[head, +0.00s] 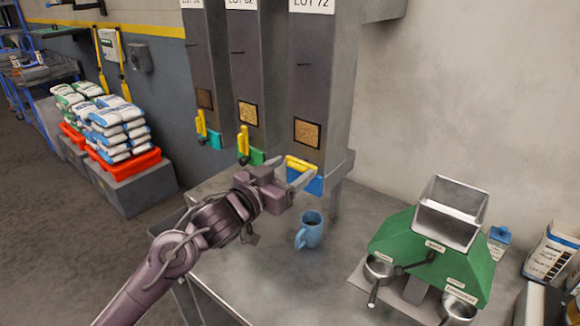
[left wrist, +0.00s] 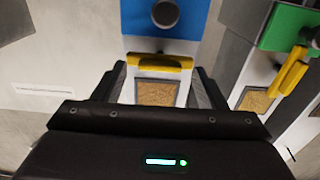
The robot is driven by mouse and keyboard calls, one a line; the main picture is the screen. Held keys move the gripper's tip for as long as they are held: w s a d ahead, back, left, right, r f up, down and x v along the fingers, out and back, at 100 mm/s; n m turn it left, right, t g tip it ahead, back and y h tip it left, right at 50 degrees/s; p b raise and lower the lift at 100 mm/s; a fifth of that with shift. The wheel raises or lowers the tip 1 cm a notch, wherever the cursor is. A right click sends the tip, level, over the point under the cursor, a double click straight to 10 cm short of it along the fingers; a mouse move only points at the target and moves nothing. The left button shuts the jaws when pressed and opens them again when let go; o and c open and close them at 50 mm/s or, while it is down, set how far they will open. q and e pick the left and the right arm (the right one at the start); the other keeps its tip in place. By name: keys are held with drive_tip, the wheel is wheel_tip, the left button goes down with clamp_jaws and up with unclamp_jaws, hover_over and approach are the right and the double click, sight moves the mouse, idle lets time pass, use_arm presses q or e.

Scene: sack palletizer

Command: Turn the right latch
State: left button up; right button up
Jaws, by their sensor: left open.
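The right latch (head: 302,163) is a yellow bar on the right-hand dark silo (head: 322,95), above a blue block (head: 313,184). It lies roughly level in the head view. My left gripper (head: 299,177) is at this latch with its fingers open. In the left wrist view the yellow latch (left wrist: 160,62) shows between the two dark fingers, near their tips, with the blue block (left wrist: 165,18) and its dark knob beyond it. I cannot tell whether a finger touches the latch. My right gripper is not in view.
The middle silo's latch (head: 243,139) with a green block and the left silo's latch (head: 201,123) stand closer to upright. A blue mug (head: 309,231) stands on the grey bench (head: 340,275) below. A green machine with a metal hopper (head: 447,212) stands at the right.

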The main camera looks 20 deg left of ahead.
use_arm(q)
drive_tip(key=shift+w+d, duration=0.1)
drive_tip(key=shift+w, duration=0.1)
drive_tip(key=shift+c, duration=0.2)
drive_tip(key=c, duration=0.9)
drive_tip(key=shift+c, duration=0.2)
